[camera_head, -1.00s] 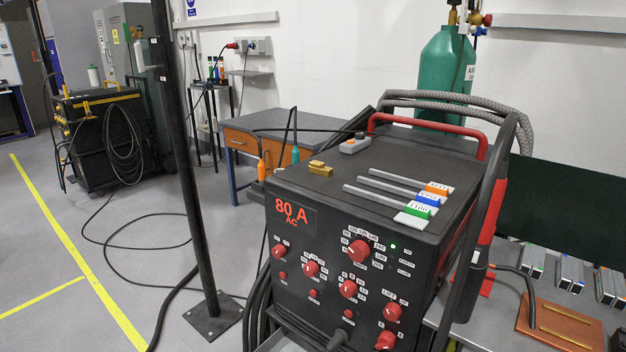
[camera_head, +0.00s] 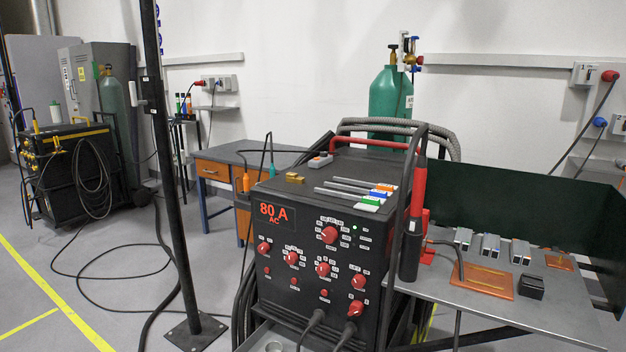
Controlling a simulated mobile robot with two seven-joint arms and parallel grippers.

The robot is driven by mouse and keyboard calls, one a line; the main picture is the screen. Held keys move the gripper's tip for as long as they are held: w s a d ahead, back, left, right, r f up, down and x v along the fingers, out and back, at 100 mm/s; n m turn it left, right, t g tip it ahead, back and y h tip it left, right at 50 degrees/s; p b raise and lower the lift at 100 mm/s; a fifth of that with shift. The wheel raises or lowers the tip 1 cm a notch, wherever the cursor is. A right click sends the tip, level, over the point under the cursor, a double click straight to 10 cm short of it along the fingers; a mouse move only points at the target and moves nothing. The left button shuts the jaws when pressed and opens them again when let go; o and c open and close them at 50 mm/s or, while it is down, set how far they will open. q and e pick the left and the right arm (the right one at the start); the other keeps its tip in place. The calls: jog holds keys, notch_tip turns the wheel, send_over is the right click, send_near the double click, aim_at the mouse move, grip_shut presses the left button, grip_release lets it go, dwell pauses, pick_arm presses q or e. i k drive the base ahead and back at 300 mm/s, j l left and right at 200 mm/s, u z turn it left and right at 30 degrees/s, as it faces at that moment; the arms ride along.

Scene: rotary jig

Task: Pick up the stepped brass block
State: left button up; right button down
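Neither of my grippers shows in the head view, so nothing of mine is seen near the block.
Grey rods (camera_head: 345,188) lie beside the block. A grey remote box (camera_head: 320,161) is behind it. A red handle and thick hoses rise at the machine's back and right. A metal table (camera_head: 560,318) with copper plates stands right. A black post (camera_head: 172,170) stands left.

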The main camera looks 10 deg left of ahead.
aim_at(292, 177)
jog(key=z, duration=1.55)
jog(key=j+z, duration=0.15)
jog(key=z, duration=0.2)
jog(key=k+z, duration=0.1)
jog(key=z, duration=0.2)
jog(key=k+j, duration=0.15)
jog(key=j, duration=0.2)
jog(key=k+j, duration=0.15)
jog(key=j, duration=0.25)
jog(key=k+j, duration=0.15)
jog(key=j, duration=0.2)
jog(key=k+j, duration=0.15)
jog(key=j, duration=0.25)
jog(key=k+j, duration=0.1)
jog(key=j, duration=0.25)
jog(key=k+j, duration=0.15)
jog(key=j, duration=0.25)
jog(key=k+j, duration=0.15)
jog(key=j, duration=0.2)
jog(key=k+j, duration=0.15)
jog(key=j, duration=0.25)
